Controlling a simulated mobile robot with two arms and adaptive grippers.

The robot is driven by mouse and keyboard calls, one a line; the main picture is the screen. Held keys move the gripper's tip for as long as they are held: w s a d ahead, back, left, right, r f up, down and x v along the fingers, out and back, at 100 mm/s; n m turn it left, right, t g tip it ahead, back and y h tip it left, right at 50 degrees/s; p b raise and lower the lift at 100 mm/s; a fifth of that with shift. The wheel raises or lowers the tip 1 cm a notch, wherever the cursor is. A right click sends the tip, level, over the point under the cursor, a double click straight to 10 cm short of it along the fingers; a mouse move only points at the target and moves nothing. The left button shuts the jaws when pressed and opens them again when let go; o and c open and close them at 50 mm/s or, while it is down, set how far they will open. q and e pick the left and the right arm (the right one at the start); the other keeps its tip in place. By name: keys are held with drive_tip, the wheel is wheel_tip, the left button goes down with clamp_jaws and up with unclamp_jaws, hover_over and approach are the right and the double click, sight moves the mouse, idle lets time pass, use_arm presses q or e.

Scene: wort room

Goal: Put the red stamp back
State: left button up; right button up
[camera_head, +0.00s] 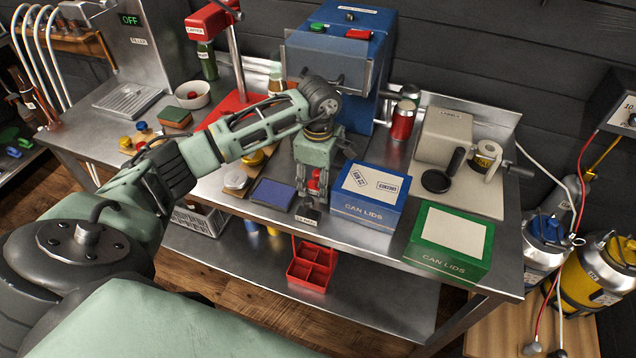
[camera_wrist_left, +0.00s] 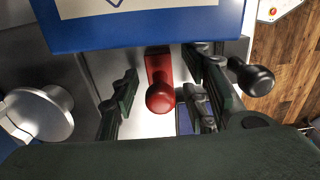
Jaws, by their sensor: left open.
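The red stamp (camera_wrist_left: 160,92), with a round red knob, stands between the fingers of my left gripper in the left wrist view. It also shows as a small red shape (camera_head: 314,181) low between the fingers in the head view. My left gripper (camera_head: 313,190) points down over the table and is open around the stamp. In the wrist view its fingers (camera_wrist_left: 165,98) stand on both sides with gaps to the knob. A dark ink pad (camera_head: 273,194) lies left of the gripper in the head view. The stamp's base is partly hidden.
A blue can lids box (camera_head: 369,197) stands close to the right of the gripper; a green one (camera_head: 450,240) is farther right. A black knob (camera_wrist_left: 250,77) is just beside the fingers. A blue machine (camera_head: 338,58) stands behind. A red divided tray (camera_head: 312,266) is on the lower shelf.

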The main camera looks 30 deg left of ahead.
sight(318, 171)
use_arm(q)
wheel_tip(318, 171, up, 10)
drive_tip(key=b, duration=0.3)
drive_tip(key=shift+f, duration=0.1)
drive_tip(key=shift+r, duration=0.65)
